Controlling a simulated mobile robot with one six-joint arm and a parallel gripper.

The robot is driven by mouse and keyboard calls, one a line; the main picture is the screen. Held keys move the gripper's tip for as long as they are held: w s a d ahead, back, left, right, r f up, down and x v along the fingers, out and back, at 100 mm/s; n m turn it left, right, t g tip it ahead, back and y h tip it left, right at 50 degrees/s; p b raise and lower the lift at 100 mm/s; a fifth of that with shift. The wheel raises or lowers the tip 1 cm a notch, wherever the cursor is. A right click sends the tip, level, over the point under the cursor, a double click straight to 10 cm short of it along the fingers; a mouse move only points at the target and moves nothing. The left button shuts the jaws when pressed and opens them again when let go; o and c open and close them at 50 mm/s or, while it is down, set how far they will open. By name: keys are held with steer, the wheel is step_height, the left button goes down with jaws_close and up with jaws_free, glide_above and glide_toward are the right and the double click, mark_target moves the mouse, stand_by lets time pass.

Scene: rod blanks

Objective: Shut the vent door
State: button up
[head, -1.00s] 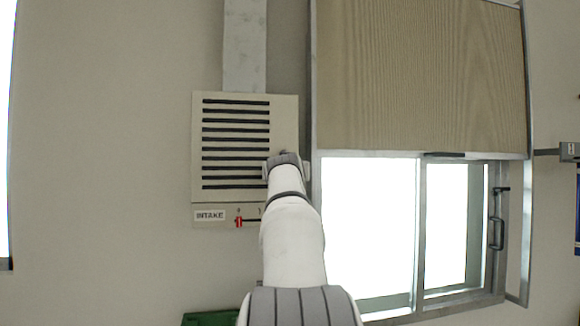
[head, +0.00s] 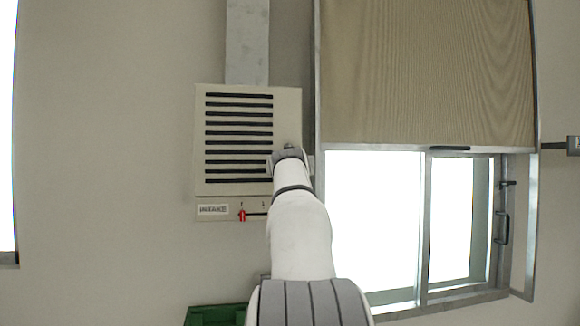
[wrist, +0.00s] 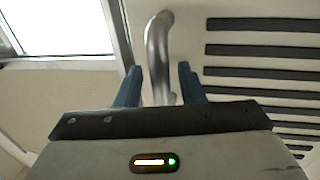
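The vent door (head: 199,140) is a cream panel with dark slats, on the wall left of the window. I cannot tell how far it stands open. A strip below it carries an INTAKE label (head: 213,209) and a red slider (head: 242,215). My gripper (head: 291,150) is at the door's lower right edge, and my arm covers part of that corner. In the wrist view, a curved metal handle (wrist: 157,45) runs between the two blue fingers of my gripper (wrist: 160,82). The fingers are apart, with a gap on each side of the handle.
A window (head: 375,220) with a beige blind (head: 430,75) over its upper part stands close to the right of the vent. A metal duct (head: 247,42) rises above the vent. A green object (head: 215,315) shows at the bottom edge. The wall left of the vent is bare.

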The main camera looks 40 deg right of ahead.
steer(key=shift+s+a+f+b, duration=0.15)
steer(key=shift+s+a+b, duration=0.15)
steer(key=shift+a, duration=0.05)
steer(key=b+v, duration=0.2)
steer(key=v, duration=0.5)
steer(key=shift+b, duration=0.4)
steer(key=s+a+f+n+g+y, duration=0.2)
steer(key=a+f+n+g+y, duration=0.45)
steer(key=a+f, duration=1.85)
steer(key=s+a+f+g+y, duration=0.1)
steer(key=s+a+f+y, duration=0.1)
steer(key=s+a+f, duration=0.2)
steer(key=s+a+f+n+g+y, duration=0.1)
steer(key=s+a+f, duration=0.3)
steer(key=s+f, duration=0.4)
steer(key=s+a+f+n+g+y, duration=0.1)
steer(key=s+a+f, duration=0.3)
steer(key=f, duration=0.8)
steer(key=shift+s+a+y, duration=0.25)
steer(key=shift+s+y, duration=0.6)
steer(key=shift+s, duration=0.35)
